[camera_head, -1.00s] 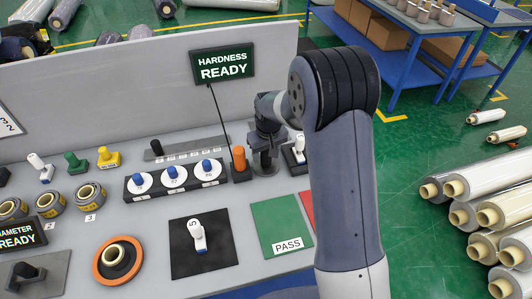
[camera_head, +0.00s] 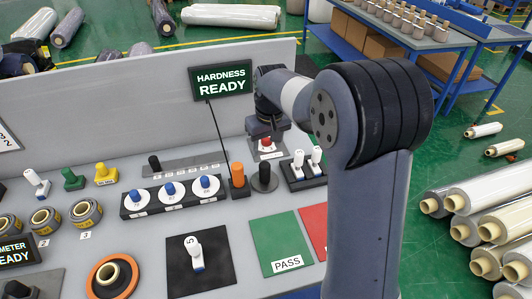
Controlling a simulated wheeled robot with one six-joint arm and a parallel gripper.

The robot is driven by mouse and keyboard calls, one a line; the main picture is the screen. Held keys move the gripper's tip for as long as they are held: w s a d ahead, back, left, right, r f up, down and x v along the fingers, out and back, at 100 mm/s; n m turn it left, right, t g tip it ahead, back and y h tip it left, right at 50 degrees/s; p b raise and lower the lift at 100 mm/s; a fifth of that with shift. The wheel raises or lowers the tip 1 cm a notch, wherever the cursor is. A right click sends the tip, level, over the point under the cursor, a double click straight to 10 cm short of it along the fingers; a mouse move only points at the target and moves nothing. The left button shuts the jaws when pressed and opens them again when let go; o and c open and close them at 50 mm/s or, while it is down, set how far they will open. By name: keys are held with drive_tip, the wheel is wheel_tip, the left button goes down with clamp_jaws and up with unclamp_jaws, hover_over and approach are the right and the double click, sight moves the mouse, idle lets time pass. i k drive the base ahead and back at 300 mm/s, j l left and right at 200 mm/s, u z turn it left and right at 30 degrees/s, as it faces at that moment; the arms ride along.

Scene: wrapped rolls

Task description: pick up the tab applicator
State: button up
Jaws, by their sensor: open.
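No readable label marks any item as the tab applicator, so I cannot tell for sure which it is. Candidates are the white-handled tools (camera_head: 316,157) upright in a black holder at the back right of the bench, and the white handled piece (camera_head: 194,254) on the black mat in front. My gripper (camera_head: 265,136) is open and empty, pointing down above the back of the bench, just over a red button (camera_head: 266,143). It is left of and behind the upright white tools, apart from them. Its fingertips are small and partly unclear.
An orange-handled piece (camera_head: 238,175) and a black-knobbed disc (camera_head: 264,180) stand in front of my gripper. A rack of blue-knobbed discs (camera_head: 171,190) is to the left. The grey upright panel (camera_head: 110,95) runs behind. Green PASS (camera_head: 280,240) and red (camera_head: 314,225) mats lie in front.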

sight(195, 249)
drive_tip(key=u, duration=1.5)
